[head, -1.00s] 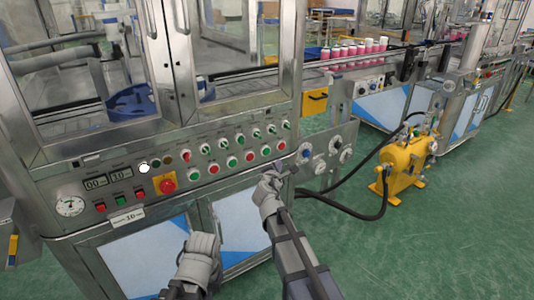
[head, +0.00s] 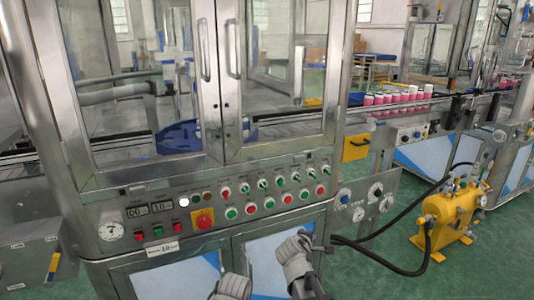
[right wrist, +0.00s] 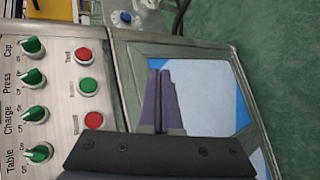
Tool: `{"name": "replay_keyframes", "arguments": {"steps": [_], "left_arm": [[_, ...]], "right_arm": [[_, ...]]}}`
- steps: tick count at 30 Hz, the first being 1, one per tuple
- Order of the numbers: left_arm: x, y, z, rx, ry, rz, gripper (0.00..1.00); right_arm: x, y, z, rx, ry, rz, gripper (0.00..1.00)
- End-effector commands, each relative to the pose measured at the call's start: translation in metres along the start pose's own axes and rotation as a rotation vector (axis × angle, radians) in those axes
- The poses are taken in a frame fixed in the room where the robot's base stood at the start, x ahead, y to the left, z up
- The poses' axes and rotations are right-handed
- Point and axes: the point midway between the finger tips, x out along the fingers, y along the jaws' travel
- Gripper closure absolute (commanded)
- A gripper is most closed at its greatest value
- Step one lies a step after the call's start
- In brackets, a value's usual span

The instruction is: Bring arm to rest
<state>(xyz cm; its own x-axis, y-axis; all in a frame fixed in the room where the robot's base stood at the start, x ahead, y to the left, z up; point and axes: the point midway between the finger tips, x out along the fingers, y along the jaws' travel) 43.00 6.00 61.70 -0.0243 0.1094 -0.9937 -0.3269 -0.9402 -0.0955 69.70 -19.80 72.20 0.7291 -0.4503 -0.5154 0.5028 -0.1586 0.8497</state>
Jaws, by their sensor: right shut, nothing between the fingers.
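My right arm (head: 296,262) shows at the bottom of the head view, low in front of the machine's lower cabinet doors. Its gripper (head: 318,248) points forward, just below the control panel (head: 170,228). In the right wrist view the two dark fingers of this gripper (right wrist: 163,75) lie together with nothing between them. They appear in front of the cabinet door, apart from the panel's knobs. My left arm (head: 232,287) shows only as a grey piece at the bottom edge of the head view. Its fingers are out of the frame.
The panel carries green knobs (right wrist: 34,47), red and green buttons, and a red stop button on yellow (head: 203,219). A yellow pump (head: 450,215) with black hoses stands at the right. Pink cans (head: 395,96) line the conveyor. Green floor is open at the lower right.

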Motion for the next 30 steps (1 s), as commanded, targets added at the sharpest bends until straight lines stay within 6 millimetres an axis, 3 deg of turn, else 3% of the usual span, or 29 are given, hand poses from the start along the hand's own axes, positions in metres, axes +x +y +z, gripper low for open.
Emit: {"name": "replay_keyframes", "arguments": {"steps": [1, 6, 12, 18, 20, 26, 30], "left_arm": [[0.0, 0.0, 0.0, 0.0, 0.0, 0.0, 1.0], [0.0, 0.0, 0.0, 0.0, 0.0, 0.0, 1.0], [0.0, 0.0, 0.0, 0.0, 0.0, 0.0, 1.0], [0.0, 0.0, 0.0, 0.0, 0.0, 0.0, 1.0], [-0.023, -0.002, 0.001, 0.0, 0.0, 0.0, 1.0], [-0.065, -0.006, 0.004, 0.0, 0.0, 0.0, 1.0], [-0.103, -0.01, 0.006, 0.0, 0.0, 0.0, 1.0]], "right_arm": [[-0.021, -0.037, 0.001, 0.121, -0.011, -0.112, 1.0], [-0.08, -0.133, -0.006, 0.436, -0.105, -0.462, 1.0], [-0.146, -0.203, -0.01, 0.61, -0.238, -0.745, 1.0], [-0.209, -0.25, -0.007, 0.691, -0.38, -0.961, 1.0], [-0.216, -0.227, -0.006, 0.694, -0.378, -0.954, 1.0], [-0.237, -0.191, -0.002, 0.693, -0.375, -0.95, 1.0], [-0.256, -0.158, 0.002, 0.692, -0.374, -0.949, 1.0]]}}
